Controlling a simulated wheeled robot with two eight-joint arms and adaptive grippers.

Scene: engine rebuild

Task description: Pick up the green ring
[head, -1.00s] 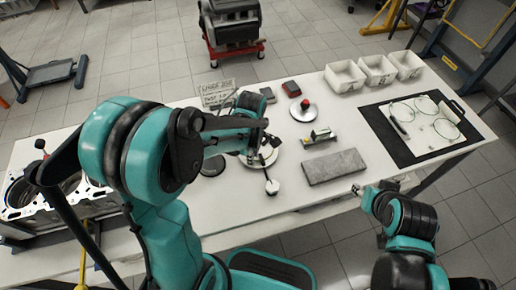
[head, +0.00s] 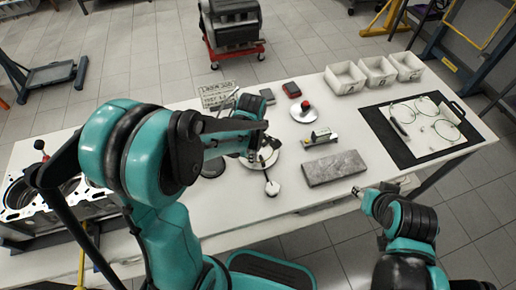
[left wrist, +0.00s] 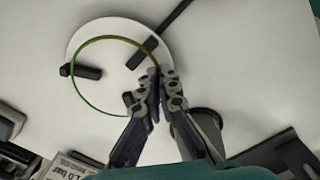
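The green ring (left wrist: 78,92) is a thin hoop in the left wrist view, over a round white plate (left wrist: 85,35) with black arms. It sits off-centre on the plate; whether it touches the plate is unclear. My left gripper (left wrist: 160,73) has its fingertips nearly together, with the ring's right edge between them. In the head view my left gripper (head: 262,140) is over the plate (head: 258,166), and the ring is too small to make out. My right gripper (head: 362,193) is at the table's front edge, away from the ring; its fingers are unclear.
White bins (head: 345,77) stand at the back. A black mat (head: 375,118) lies right, an engine block (head: 50,190) left.

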